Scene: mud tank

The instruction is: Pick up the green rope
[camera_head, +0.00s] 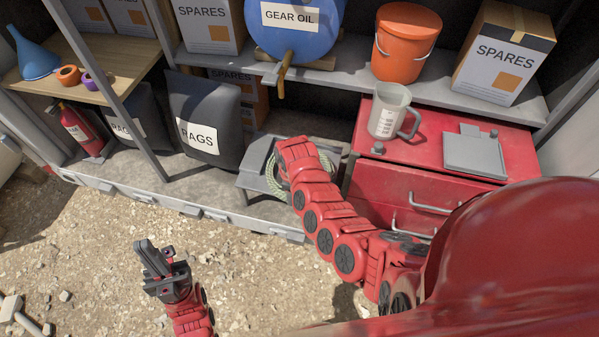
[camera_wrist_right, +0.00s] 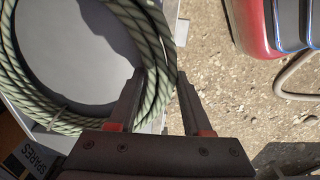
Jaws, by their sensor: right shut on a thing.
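The green rope (camera_wrist_right: 158,50) is a pale green coil with dark flecks, lying around a grey round surface in the right wrist view. In the head view, part of the coil (camera_head: 272,178) shows on a low grey stand, partly hidden by my right arm. My right gripper (camera_wrist_right: 160,76) is shut on the coil's side, with rope strands between its fingers. In the head view, its fingers are hidden behind my wrist. My left gripper (camera_head: 154,256) is above the gravel at lower left, away from the rope; its finger gap is unclear.
A red drawer cabinet (camera_head: 372,186) stands right of the rope, with a measuring jug (camera_head: 389,112) on top. A black RAGS bag (camera_head: 206,118) is to the left. Shelf uprights and the metal shelf edge (camera_head: 190,208) surround the area. The gravel in front is mostly clear.

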